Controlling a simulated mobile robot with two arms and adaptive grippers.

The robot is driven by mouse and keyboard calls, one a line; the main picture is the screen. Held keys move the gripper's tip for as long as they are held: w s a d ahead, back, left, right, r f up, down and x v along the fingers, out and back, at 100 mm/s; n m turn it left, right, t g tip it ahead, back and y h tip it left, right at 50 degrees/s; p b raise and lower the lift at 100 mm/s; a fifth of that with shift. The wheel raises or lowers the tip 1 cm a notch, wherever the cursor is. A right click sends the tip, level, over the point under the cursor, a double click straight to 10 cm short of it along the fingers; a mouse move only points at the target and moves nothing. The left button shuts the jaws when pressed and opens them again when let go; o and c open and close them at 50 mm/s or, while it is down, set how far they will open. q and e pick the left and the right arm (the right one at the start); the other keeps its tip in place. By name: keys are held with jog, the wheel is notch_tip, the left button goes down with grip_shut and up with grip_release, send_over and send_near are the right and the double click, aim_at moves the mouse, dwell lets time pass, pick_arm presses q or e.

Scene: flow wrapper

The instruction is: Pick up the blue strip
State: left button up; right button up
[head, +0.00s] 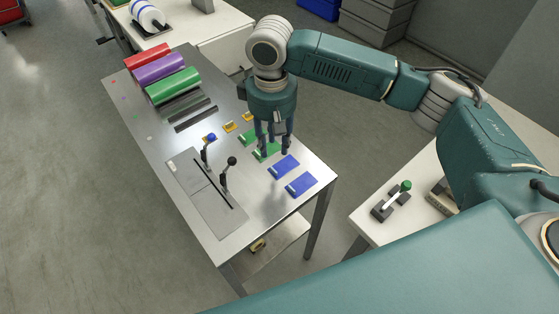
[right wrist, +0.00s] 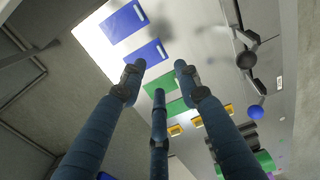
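Two blue strips lie flat on the steel table, one nearer my right gripper (head: 284,166) and one nearer the table's right corner (head: 301,186). Both show in the right wrist view, the farther one at the top (right wrist: 123,22) and the nearer one below it (right wrist: 146,57). My right gripper (head: 274,150) points down over the green strips (right wrist: 160,84), beside the nearer blue strip. Its three fingers (right wrist: 159,75) are spread with nothing between them. They partly hide the green strips in the head view. My left gripper is not in view.
Small yellow pieces (head: 229,127) and a blue knob (head: 211,136) sit farther back. Red, purple and green rolls (head: 172,86) lie at the far end. A white table (head: 372,226) stands at right.

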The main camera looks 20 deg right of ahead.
aim_at(275, 166)
notch_tip(275, 166, down, 4)
jog(key=shift+s, duration=0.1)
jog(key=shift+f, duration=0.25)
notch_tip(275, 166, down, 5)
jog(key=shift+f+p, duration=0.15)
jog(key=shift+p, duration=0.6)
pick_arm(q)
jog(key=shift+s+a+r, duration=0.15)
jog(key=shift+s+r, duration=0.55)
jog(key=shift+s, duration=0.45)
pick_arm(e)
grip_shut()
